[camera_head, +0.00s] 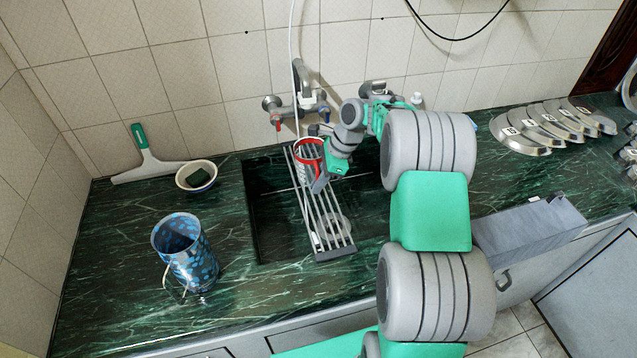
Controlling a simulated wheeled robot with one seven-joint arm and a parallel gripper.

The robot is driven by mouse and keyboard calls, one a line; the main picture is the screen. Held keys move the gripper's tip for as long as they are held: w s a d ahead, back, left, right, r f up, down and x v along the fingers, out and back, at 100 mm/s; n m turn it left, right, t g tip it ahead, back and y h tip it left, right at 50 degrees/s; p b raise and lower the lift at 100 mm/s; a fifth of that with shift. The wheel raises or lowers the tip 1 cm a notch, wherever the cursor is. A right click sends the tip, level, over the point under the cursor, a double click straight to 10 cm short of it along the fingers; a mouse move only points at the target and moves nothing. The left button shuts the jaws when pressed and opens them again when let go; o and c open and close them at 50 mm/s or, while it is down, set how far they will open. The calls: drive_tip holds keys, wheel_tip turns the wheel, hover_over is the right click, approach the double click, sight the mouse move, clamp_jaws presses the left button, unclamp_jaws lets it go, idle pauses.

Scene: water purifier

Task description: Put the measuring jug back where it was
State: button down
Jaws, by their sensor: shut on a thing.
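The measuring jug, red-rimmed and pale (309,150), is above the sink at the back, under the tap. My gripper (321,182) is shut on it from the right side. My arm comes in from the right and part of the jug is hidden behind the gripper. I cannot tell whether the jug touches the grey slatted rack (337,240) below it.
The rack spans the dark sink (273,215). The tap (300,108) stands close behind the jug. A blue patterned container (194,266), a bowl with a sponge (196,189) and a squeegee (146,165) are on the left counter. Several lids (520,135) lie at right.

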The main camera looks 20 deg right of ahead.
drive_tip(key=shift+f, duration=0.15)
drive_tip(key=c, duration=1.5)
unclamp_jaws()
